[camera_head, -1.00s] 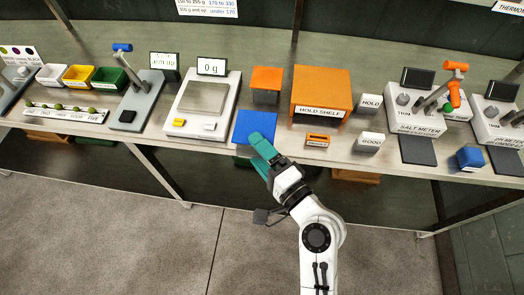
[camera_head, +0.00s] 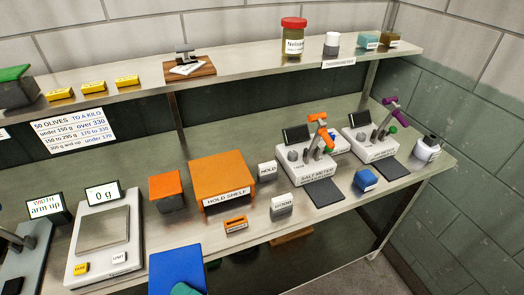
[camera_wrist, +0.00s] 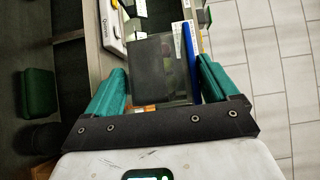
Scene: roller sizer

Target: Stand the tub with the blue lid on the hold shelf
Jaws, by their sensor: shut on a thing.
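My gripper (camera_wrist: 162,75) is shut on the blue-lidded tub, with one teal finger on each side. In the wrist view the tub (camera_wrist: 150,62) has a dark see-through body, and its blue lid (camera_wrist: 189,55) shows edge-on at the right. In the head view the blue lid (camera_head: 178,268) is at the bottom edge, in front of the orange-lidded tub, with a teal finger (camera_head: 184,289) over its lower part. The tub's body is hidden there, so I cannot tell whether it touches the bench. The orange hold shelf (camera_head: 222,177) stands to the right and behind; its top looks clear.
The orange-lidded tub (camera_head: 167,193) stands left of the hold shelf. A scale (camera_head: 103,230) reading 0 g is further left. A small orange tag (camera_head: 236,224), a HOLD block (camera_head: 267,171) and a GOOD block (camera_head: 281,205) are close by. The salt meter (camera_head: 305,165) is right.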

